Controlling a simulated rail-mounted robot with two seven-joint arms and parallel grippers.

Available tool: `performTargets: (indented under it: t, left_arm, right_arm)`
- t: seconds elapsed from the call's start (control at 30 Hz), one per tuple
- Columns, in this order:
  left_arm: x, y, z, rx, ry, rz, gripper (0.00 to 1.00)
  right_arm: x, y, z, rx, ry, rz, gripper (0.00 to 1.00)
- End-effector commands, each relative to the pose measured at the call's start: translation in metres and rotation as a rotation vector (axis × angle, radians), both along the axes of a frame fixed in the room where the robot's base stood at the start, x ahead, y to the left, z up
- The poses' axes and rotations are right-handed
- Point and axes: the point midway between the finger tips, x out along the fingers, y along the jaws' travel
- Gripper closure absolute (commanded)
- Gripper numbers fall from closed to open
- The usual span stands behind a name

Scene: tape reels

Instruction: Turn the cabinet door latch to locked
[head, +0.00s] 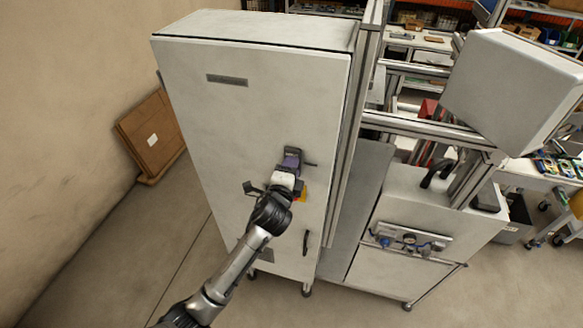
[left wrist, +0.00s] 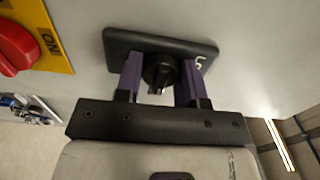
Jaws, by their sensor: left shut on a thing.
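The cabinet door (head: 245,110) is a tall pale grey panel and looks closed. The latch shows in the left wrist view as a dark round knob (left wrist: 158,72) on a black plate (left wrist: 118,42), with a white mark near the plate's right end. My left gripper (head: 291,160) is at the door's right side, its purple fingers on the latch. In the left wrist view the left gripper (left wrist: 160,82) has one finger on each side of the knob and is shut on it. In the head view the gripper mostly hides the latch. My right gripper is not in view.
A red switch (left wrist: 16,45) on a yellow plate (left wrist: 55,40) is close beside the latch. A dark door handle (head: 306,242) is below. A machine frame (head: 345,165) stands right of the cabinet. Brown boards (head: 152,135) lean on the left wall. The floor at left is clear.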

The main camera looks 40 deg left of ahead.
Motion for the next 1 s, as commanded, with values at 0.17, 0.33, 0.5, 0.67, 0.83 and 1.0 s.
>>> performTargets:
  t: [0.17,0.33,0.5,0.67,0.83,1.0]
  left_arm:
    - [0.0,-0.0001,0.0001,-0.067,-0.027,0.001,0.88]
    - [0.0001,-0.0002,0.0007,-0.185,-0.078,0.001,0.88]
    - [0.0001,0.0001,0.0015,-0.333,-0.142,0.001,0.88]
    - [0.0001,0.0004,0.002,-0.473,-0.201,0.002,0.88]
    - [-0.0001,0.0004,0.0026,-0.623,-0.266,0.001,0.88]
    - [-0.0002,0.0006,0.0031,-0.772,-0.329,0.001,0.88]
  right_arm:
    - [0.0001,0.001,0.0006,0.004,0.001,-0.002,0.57]
    - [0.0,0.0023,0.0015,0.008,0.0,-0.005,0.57]
    - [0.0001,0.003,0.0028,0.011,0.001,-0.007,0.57]
    - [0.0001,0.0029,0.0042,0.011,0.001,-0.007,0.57]
    - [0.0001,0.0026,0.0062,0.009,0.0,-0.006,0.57]
    - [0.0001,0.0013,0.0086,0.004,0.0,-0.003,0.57]
